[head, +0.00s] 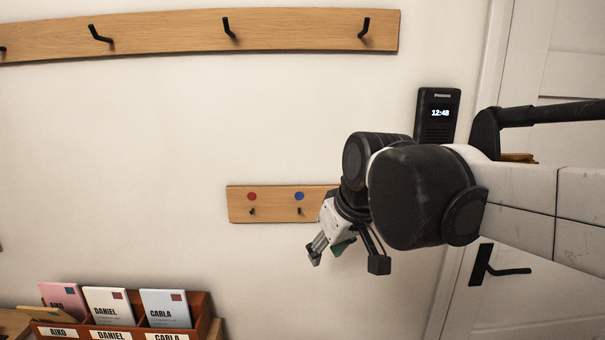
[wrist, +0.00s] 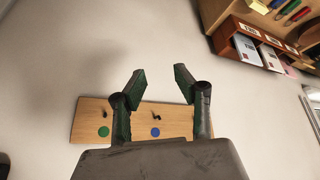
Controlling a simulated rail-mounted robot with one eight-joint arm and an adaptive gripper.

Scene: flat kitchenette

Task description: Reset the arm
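My arm reaches in from the right of the head view. My gripper (head: 346,262) points down in front of the wall, just right of and below the small key board. In the wrist view my gripper (wrist: 159,80) has its two fingers apart, with nothing between them but bare wall. The small wooden board (head: 241,213) has hooks with a red dot (head: 252,196) and a blue dot (head: 299,196). The wrist view shows a green dot (wrist: 103,132) and the blue dot (wrist: 155,132). My arm hides the board's right part in the head view.
A long wooden rail (head: 170,34) with black hooks runs above. A wooden mail holder (head: 200,311) with labelled slots and envelopes stands at the lower left. A black clock device (head: 437,104) reading 12:48 hangs beside the white door (head: 480,310) with a black handle (head: 500,269).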

